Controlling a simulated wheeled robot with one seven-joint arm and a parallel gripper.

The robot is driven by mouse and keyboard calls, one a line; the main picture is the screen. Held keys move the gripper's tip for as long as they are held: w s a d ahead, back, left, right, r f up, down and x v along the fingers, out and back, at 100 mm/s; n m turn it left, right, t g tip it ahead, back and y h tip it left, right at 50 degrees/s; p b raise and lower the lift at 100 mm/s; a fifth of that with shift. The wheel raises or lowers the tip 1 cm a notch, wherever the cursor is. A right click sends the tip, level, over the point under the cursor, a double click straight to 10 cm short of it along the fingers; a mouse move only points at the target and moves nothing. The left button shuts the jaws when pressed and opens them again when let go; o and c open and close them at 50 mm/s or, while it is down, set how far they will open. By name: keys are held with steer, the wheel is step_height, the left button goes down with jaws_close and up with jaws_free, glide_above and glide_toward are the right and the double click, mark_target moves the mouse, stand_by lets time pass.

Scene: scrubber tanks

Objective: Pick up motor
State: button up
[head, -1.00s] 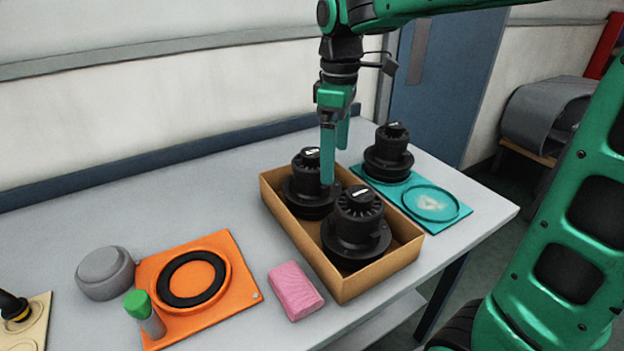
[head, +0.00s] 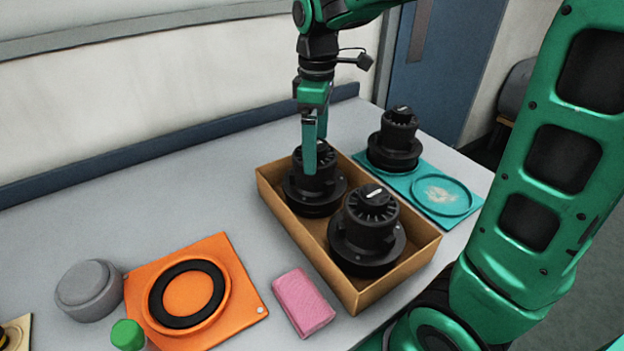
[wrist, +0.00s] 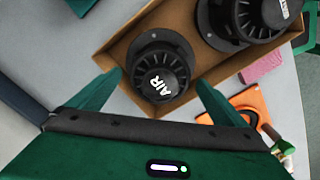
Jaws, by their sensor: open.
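Two black motors stand upright in a cardboard box (head: 345,283). The rear motor (head: 325,197) is partly hidden by my gripper (head: 314,165) in the head view. The front motor (head: 366,230) stands nearer the camera. A third black motor (head: 394,140) stands on the teal tray at the right. In the wrist view, the rear motor (wrist: 158,80), with "AIR" on its cap, sits between the two teal fingers of my gripper (wrist: 150,93). The gripper is open, pointing down over this motor's top, and holds nothing. Whether a finger touches the motor I cannot tell.
The teal tray (head: 416,208) has an empty round recess. An orange tray (head: 229,255) with a black ring, a pink block (head: 303,302), a grey round lid (head: 90,290) and a green-capped bottle (head: 127,335) lie left of the box. The table behind them is clear.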

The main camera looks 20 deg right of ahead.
mark_target(320, 194)
steer(key=shift+a+f, duration=0.15)
steer(key=shift+f, duration=2.65)
steer(key=shift+w, duration=0.1)
steer(key=c, duration=1.8)
steer(key=shift+r, duration=0.1)
steer(key=c, duration=0.3)
steer(key=shift+c, duration=0.2)
